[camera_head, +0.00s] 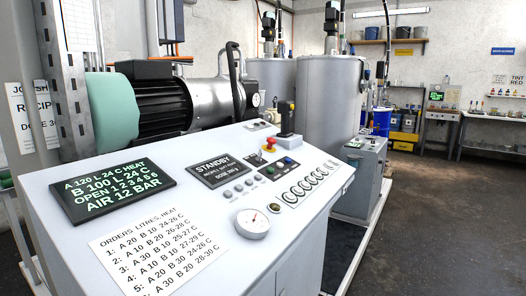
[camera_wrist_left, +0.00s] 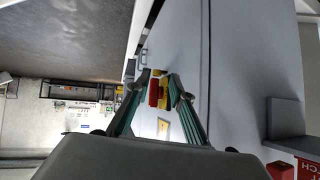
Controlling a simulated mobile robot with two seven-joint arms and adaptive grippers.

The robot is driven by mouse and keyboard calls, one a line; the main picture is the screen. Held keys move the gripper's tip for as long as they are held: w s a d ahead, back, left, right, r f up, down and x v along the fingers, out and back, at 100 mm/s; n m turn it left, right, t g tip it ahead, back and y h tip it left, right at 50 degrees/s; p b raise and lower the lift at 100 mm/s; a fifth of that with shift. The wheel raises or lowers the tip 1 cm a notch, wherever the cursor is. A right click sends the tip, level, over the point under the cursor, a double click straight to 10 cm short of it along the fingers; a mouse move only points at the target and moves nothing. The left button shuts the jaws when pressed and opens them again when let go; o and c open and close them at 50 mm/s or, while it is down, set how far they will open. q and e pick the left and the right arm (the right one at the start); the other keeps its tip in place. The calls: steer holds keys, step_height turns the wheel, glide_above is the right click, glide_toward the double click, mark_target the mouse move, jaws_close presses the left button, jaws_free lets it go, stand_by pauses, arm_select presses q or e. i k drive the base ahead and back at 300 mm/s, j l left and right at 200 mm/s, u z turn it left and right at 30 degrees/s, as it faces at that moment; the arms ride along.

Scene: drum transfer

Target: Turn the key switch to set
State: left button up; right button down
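The sloped white control console (camera_head: 192,210) fills the front of the head view. A small dark round fitting (camera_head: 275,207) sits on it beside the white dial gauge (camera_head: 253,223); I cannot tell whether this is the key switch, and no key is clear. The panel also has a red stop button on yellow (camera_head: 269,144) and a dark display reading STANDBY (camera_head: 218,170). My left gripper (camera_wrist_left: 158,78) shows only in the left wrist view, with its two fingers apart. Red and yellow parts (camera_wrist_left: 158,92) show between the fingers, with no clear contact. My right gripper is in neither view.
A dark text screen (camera_head: 112,187) and a printed orders list (camera_head: 158,250) lie on the console's left side. A row of round fittings (camera_head: 305,185) lies at its right. A motor (camera_head: 180,98) and grey tanks (camera_head: 328,100) stand behind. The floor at right (camera_head: 440,220) is clear.

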mark_target(258, 159)
steer(key=i+l+u, duration=0.25)
steer(key=l+u, duration=0.15)
steer(key=l, duration=0.5)
steer(key=i+l+u, duration=0.15)
steer(key=l+u, duration=0.3)
steer(key=l, duration=0.45)
steer(key=l+u, duration=0.4)
steer(key=l, duration=0.5)
